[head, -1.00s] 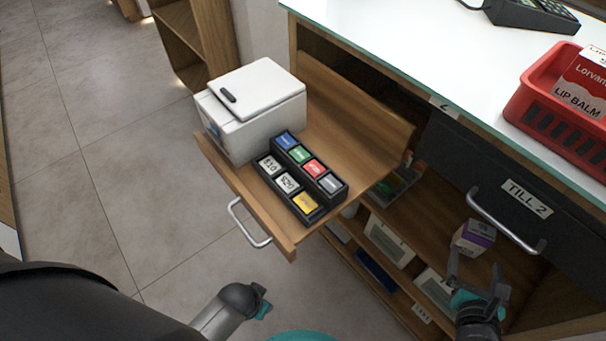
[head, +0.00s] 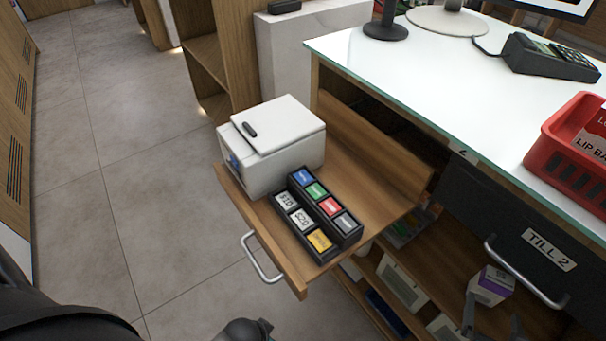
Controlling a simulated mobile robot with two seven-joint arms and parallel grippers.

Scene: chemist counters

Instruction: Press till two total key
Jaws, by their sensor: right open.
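A black keypad (head: 296,222) lies on a pulled-out wooden shelf (head: 362,198) below the counter. It has blue, green, red and grey keys in one row. The other row has keys marked $10 and $20 and a yellow key (head: 319,240), whose lettering is too small to read. A dark drawer front labelled TILL 2 (head: 519,228) is shut, to the right. My right gripper (head: 493,318) is open at the lower right, below that drawer, near a white and purple box, well apart from the keypad. My left gripper is not in view.
A white lidded box (head: 268,146) stands beside the keypad. A metal handle (head: 260,258) is on the shelf front. A red basket (head: 567,150) and a card terminal (head: 546,58) stand on the glass counter (head: 420,85). The white and purple box (head: 490,286) is on a lower shelf.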

